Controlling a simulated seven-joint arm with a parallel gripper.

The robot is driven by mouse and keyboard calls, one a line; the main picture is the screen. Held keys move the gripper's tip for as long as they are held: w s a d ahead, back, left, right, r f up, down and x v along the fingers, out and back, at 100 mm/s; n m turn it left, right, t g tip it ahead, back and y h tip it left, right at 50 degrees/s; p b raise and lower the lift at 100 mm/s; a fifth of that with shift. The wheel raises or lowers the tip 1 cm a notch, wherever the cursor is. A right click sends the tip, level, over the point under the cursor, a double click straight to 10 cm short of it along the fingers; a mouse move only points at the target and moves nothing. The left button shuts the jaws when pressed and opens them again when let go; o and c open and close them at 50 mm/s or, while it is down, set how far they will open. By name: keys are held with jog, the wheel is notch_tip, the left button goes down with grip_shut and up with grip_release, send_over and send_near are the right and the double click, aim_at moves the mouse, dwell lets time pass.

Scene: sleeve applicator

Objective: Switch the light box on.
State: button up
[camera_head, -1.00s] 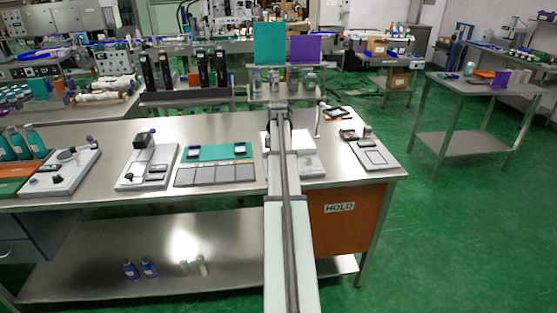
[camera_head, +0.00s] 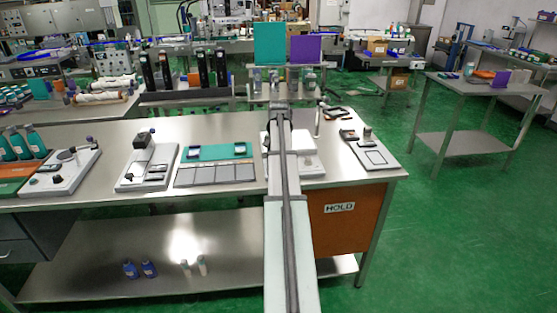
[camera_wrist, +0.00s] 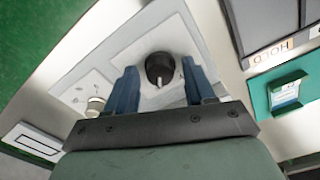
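In the wrist view, a pale flat-topped box with a round black knob (camera_wrist: 160,70) lies in front of my gripper (camera_wrist: 165,88); I take it for the light box. The knob has a light pointer mark on its lower side. My two blue fingers are apart, one on each side of the knob in the picture, with nothing held between them. I cannot tell whether they touch it or how high above it they are. In the head view, my arm covers much of a white box (camera_head: 310,165) on the bench; my gripper cannot be made out there.
In the wrist view, a smaller pale knob (camera_wrist: 96,105) is at left and a teal holder (camera_wrist: 285,92) at right. In the head view, a teal tray (camera_head: 217,151) lies left of my arm and a grey device (camera_head: 374,156) right. Teal (camera_head: 269,44) and purple (camera_head: 305,49) panels stand behind.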

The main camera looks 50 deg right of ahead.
jog(key=shift+o, duration=0.2)
jog(key=shift+r, duration=0.1)
notch_tip(320, 180, up, 14)
jog(key=shift+f, duration=0.2)
dwell(0.4)
dwell(0.5)
